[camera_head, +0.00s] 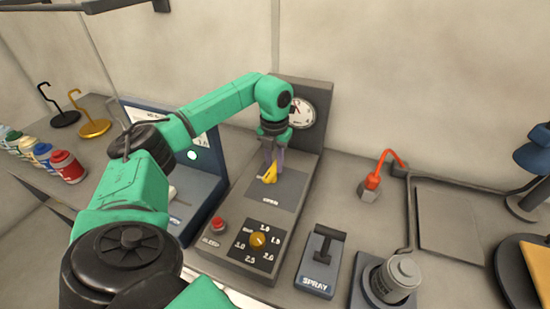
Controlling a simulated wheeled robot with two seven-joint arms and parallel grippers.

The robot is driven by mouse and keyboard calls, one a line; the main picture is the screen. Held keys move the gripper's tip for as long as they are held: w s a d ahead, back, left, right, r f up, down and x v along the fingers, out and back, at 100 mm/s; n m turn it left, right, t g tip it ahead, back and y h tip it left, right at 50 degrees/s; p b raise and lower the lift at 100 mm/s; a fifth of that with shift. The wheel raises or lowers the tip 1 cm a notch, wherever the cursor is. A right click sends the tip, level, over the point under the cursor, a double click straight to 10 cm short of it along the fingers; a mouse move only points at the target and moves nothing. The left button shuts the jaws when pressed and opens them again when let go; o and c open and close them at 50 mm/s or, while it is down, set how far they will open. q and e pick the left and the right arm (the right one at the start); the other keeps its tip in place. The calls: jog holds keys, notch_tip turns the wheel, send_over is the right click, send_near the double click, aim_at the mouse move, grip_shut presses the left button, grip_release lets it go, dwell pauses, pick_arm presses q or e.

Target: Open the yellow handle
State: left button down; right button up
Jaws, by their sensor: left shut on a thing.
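The yellow handle (269,175) stands on a grey plate on the upper face of the grey control box (239,207). My left gripper (270,165) reaches down over it from behind. Its fingers are shut on the yellow handle, and they hide part of it. A round white gauge (301,113) is on the upright back panel just behind my gripper. My right gripper is not in view.
The box front has a red button (217,224) and a yellow dial (258,239). A spray lever (320,255), a grey canister (398,278) and an orange hooked pipe (380,170) stand to the right. Coloured cans (66,166) and hooks (93,123) are at left.

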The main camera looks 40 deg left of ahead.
aim_at(274, 165)
pick_arm(q)
jog(key=shift+w+a+r+n, duration=0.15)
jog(key=shift+r+n, duration=0.05)
jog(key=shift+n, duration=0.3)
jog(key=c, duration=0.7)
grip_release()
jog(key=shift+f, duration=0.1)
jog(key=shift+r, duration=0.45)
notch_tip(274, 165, up, 6)
jog(key=shift+r+b, duration=0.2)
jog(key=shift+b, duration=0.45)
jog(key=r+p, duration=0.2)
jog(key=r, duration=0.5)
jog(key=shift+s+r+p, duration=0.15)
jog(key=shift+s+p, duration=0.05)
jog(key=shift+p, duration=0.2)
